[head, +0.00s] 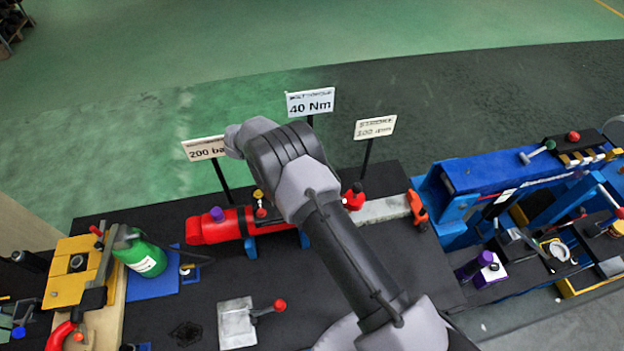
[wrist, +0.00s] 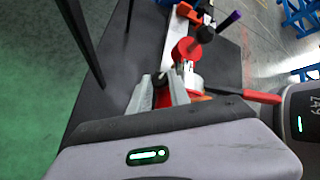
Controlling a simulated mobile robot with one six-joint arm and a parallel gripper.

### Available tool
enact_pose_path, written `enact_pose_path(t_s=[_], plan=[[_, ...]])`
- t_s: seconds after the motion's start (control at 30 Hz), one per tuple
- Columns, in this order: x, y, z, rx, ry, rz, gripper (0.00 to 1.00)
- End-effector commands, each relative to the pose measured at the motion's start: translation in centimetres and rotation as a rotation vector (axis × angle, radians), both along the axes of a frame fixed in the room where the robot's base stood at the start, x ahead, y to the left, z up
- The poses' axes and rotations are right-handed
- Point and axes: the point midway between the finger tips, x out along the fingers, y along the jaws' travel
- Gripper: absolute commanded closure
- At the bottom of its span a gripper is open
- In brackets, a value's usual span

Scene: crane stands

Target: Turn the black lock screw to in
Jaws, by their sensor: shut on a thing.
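In the wrist view my gripper (wrist: 158,92) has its two grey fingers closed around a small dark piece, which I take to be the black lock screw (wrist: 161,79). Only its dark top shows between the fingers, with a bit of red beside it. How far the screw is turned cannot be seen. In the head view my arm covers the gripper and the screw. The red cylinder (head: 218,228) lies on blue supports, and its right part is hidden behind my arm. Its red end collar (wrist: 184,51) shows beyond the fingers in the wrist view.
A grey rod (head: 385,209) runs right to an orange fork end (head: 416,210). Sign posts (head: 222,176) stand behind the cylinder. A red-handled lever (wrist: 262,96) lies right of the fingers. A green bottle (head: 140,255) and a blue machine (head: 500,172) flank the mat.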

Motion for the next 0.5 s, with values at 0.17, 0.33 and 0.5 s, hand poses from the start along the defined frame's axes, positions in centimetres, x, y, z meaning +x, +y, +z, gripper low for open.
enact_pose_path(t_s=[0.17, 0.33, 0.5], plan=[[0.14, -0.05, 0.13, 0.000, -0.003, 0.001, 1.00], [0.09, -0.03, 0.08, 0.001, -0.002, 0.002, 0.55], [0.04, -0.02, 0.04, 0.000, -0.001, 0.001, 0.55]])
